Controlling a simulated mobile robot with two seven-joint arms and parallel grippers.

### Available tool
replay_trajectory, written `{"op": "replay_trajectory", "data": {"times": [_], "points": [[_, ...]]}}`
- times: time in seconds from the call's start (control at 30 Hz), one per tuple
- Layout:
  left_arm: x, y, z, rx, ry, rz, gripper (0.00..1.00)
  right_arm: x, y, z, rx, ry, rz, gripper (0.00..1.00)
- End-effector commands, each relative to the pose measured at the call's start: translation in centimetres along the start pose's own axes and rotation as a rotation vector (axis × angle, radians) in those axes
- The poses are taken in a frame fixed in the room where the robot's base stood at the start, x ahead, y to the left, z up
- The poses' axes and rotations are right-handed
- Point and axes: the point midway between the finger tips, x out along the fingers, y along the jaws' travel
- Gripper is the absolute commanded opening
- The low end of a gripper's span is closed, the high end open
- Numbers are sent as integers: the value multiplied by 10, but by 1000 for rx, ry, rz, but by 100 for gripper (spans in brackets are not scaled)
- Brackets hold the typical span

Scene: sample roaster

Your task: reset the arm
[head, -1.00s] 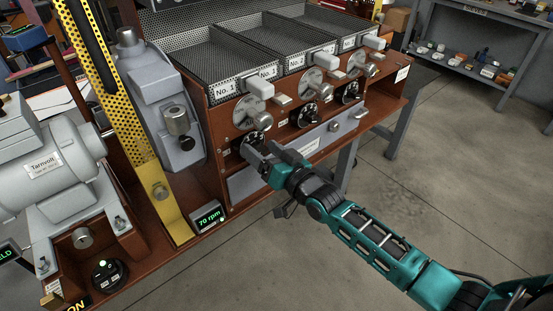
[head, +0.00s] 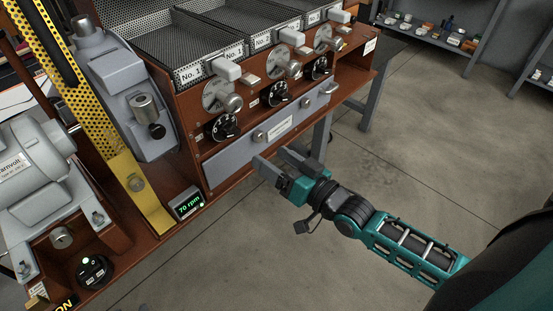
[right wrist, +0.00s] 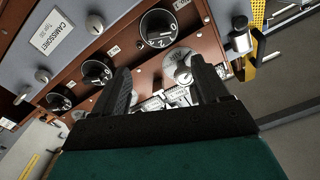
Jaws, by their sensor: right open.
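My right gripper (head: 274,166) is open and empty, held in front of the grey drawer front (head: 232,157) of the sample roaster. Its two dark fingers also show apart in the right wrist view (right wrist: 165,84), with nothing between them. The nearest black dial (head: 223,127) is above and left of the gripper, apart from it in the head view. That dial also seems to show in the right wrist view (right wrist: 158,28). My left gripper is not in view.
More black dials (head: 277,94) and grey-handled levers (head: 226,69) line the brown panel. A speed display (head: 187,203) reads 70 rpm. A yellow perforated guard (head: 110,130) and a grey motor (head: 28,158) stand at left. The floor (head: 400,160) at right is open.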

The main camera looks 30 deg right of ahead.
Motion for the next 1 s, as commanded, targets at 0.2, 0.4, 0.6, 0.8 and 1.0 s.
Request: {"op": "replay_trajectory", "data": {"times": [0.2,0.4,0.6,0.8,1.0], "points": [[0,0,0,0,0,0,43,0,0,0,0,0,0,74],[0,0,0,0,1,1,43,-1,0,4,-5,-10,5,74],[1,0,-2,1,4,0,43,-39,-8,75,-142,-227,120,74],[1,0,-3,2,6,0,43,-94,-10,139,-315,-503,233,74],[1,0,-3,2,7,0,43,-109,-8,152,-363,-579,257,74]]}}
